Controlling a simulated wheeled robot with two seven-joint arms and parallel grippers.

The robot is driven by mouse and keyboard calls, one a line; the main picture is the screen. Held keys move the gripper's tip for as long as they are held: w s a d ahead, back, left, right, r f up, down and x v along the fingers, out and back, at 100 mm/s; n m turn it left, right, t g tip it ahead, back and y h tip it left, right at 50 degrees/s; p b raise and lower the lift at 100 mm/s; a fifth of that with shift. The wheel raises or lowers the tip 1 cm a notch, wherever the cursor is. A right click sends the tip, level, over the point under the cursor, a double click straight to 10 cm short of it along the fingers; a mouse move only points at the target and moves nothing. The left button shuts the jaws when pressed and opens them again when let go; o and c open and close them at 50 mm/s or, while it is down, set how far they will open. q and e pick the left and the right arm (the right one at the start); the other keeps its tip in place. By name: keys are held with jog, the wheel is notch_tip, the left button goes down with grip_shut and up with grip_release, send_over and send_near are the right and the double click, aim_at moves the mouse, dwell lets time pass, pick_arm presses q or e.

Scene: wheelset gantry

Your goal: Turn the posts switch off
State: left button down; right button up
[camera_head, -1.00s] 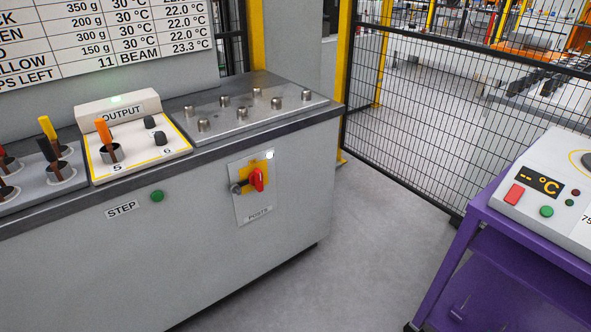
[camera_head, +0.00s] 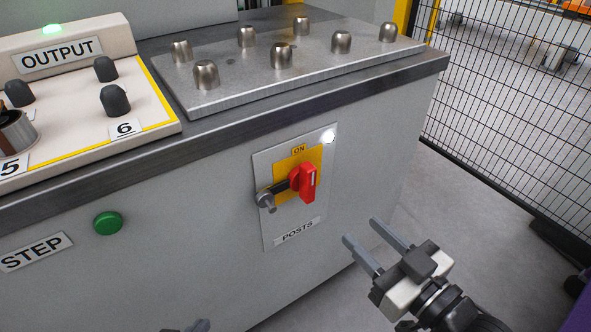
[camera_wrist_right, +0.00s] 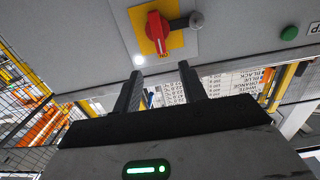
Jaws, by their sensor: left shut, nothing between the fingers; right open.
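The posts switch is a red rotary handle (camera_head: 307,184) on a yellow plate (camera_head: 287,161), on a grey panel labelled POSTS (camera_head: 297,232). The handle stands about upright, below the word ON. A dark arm with a grey round knob (camera_head: 267,199) extends to its left. A white lamp (camera_head: 329,136) glows at the panel's upper right. My right gripper (camera_head: 362,231) is open and empty, right of and below the switch, apart from it. In the right wrist view, the red handle (camera_wrist_right: 157,29) lies beyond the fingertips. Only the tip of my left gripper (camera_head: 198,325) shows at the bottom edge.
A green STEP button (camera_head: 108,223) is left of the switch on the same cabinet face. Above, the cabinet top holds a metal plate with several studs (camera_head: 283,55) and the OUTPUT box (camera_head: 60,55). A mesh fence (camera_head: 510,120) stands at right, past open floor.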

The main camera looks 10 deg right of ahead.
aim_at(313, 180)
pick_arm(q)
jog(key=shift+w+d+r+t+h+b, duration=0.3)
jog(key=shift+w+d+t+b, duration=0.15)
jog(key=shift+b, duration=0.4)
pick_arm(e)
jog(key=x, duration=1.6)
jog(key=shift+w+r, duration=0.25)
jog(key=shift+r, duration=0.15)
pick_arm(q)
jog(key=shift+a, duration=0.1)
pick_arm(e)
jog(key=shift+c, duration=0.3)
